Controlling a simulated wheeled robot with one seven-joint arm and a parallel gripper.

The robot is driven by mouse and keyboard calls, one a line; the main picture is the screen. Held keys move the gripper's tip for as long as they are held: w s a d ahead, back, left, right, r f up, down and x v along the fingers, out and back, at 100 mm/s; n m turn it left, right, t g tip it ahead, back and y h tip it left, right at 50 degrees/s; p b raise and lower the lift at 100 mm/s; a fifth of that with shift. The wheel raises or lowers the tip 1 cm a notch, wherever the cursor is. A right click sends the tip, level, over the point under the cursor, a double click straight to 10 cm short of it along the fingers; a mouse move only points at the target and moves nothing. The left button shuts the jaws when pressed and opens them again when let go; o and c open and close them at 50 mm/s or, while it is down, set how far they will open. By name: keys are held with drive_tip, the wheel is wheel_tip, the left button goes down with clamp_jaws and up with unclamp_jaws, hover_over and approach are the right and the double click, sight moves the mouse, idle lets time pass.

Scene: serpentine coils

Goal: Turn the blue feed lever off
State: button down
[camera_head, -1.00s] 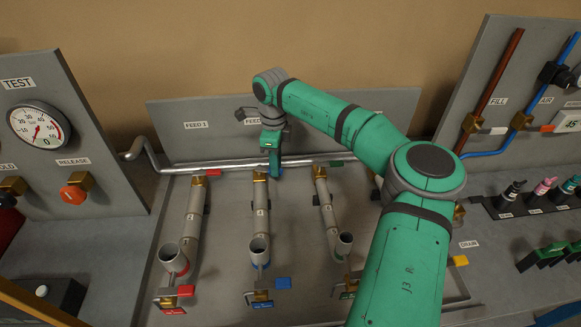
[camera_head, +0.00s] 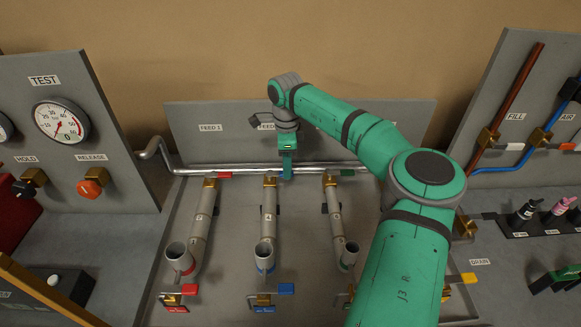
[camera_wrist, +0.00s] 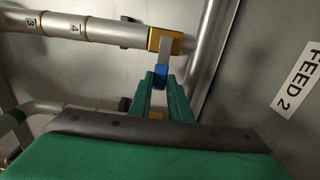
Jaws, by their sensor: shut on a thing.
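The blue feed lever (camera_wrist: 160,77) has a grey arm and a blue end. It comes off the brass feed valve (camera_wrist: 166,40) beside the FEED 2 label (camera_wrist: 296,80) in the wrist view. My gripper (camera_wrist: 161,83) is shut on its blue end, one green finger on each side. In the head view my gripper (camera_head: 287,175) is just right of the middle brass valve (camera_head: 270,181) and hides most of the lever. The red feed lever (camera_head: 225,175) and green feed lever (camera_head: 347,172) point right from their valves.
A silver header pipe (camera_head: 240,169) runs behind the feed valves. Three grey coil pipes come forward to open cups, the middle one blue-ringed (camera_head: 265,254). Another blue handle (camera_head: 287,288) is on the lower front valve. My arm covers the right-hand part of the panel.

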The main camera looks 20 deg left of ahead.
drive_tip(key=c, duration=1.6)
unclamp_jaws()
drive_tip(key=shift+c, duration=0.2)
wheel_tip(320, 180, up, 11)
drive_tip(key=shift+f, duration=0.1)
